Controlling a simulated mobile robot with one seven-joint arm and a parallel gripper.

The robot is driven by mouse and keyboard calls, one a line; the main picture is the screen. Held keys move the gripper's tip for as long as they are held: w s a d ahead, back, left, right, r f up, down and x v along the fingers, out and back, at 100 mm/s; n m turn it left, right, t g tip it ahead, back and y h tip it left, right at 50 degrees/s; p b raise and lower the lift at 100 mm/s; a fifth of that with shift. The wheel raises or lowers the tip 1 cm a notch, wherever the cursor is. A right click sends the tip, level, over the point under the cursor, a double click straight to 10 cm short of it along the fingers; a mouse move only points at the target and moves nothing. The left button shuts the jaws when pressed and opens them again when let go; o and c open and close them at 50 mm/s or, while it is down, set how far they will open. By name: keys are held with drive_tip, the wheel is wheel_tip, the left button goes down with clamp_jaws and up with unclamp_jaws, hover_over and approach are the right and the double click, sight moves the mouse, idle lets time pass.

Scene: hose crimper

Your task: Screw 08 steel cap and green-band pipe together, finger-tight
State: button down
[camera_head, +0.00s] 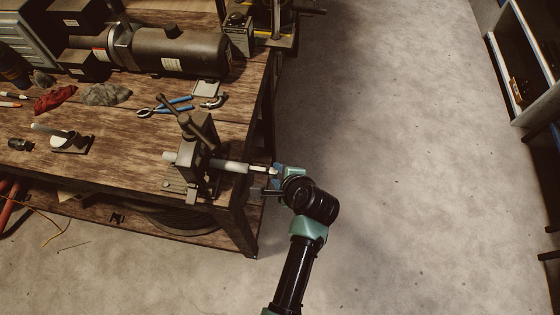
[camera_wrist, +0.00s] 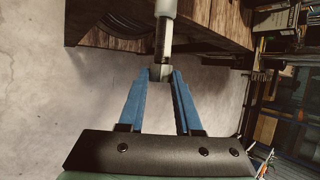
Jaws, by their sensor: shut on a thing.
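A pale pipe (camera_head: 232,166) lies level in a vise (camera_head: 192,150) at the bench corner, its free end pointing right, past the bench edge. I cannot make out its green band. In the wrist view the pipe (camera_wrist: 165,8) comes down from the top and narrows to a darker metal end (camera_wrist: 163,42). My gripper (camera_head: 268,178) is at that free end. Its blue fingers (camera_wrist: 160,74) are shut on a small grey piece, seemingly the steel cap (camera_wrist: 160,72), in line with the pipe end. The fingers partly hide it, so thread engagement cannot be seen.
The wooden bench (camera_head: 120,160) bears pliers (camera_head: 168,105), a red rag (camera_head: 54,98), a grey rag (camera_head: 106,94) and a large motor-like machine (camera_head: 170,50) at the back. Open floor (camera_head: 400,170) lies to the right. Shelving (camera_head: 520,70) stands at the far right.

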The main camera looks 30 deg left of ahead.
drive_tip(key=shift+a, duration=0.1)
drive_tip(key=c, duration=0.5)
unclamp_jaws()
drive_tip(key=shift+s+d+r, duration=0.3)
drive_tip(key=shift+d+r, duration=0.1)
drive_tip(key=shift+r, duration=0.1)
drive_tip(key=b+v, duration=0.1)
drive_tip(key=v, duration=1)
drive_tip(key=shift+s+d+r, duration=0.1)
drive_tip(key=shift+d+r, duration=0.05)
drive_tip(key=shift+r, duration=0.05)
drive_tip(key=shift+c, duration=0.4)
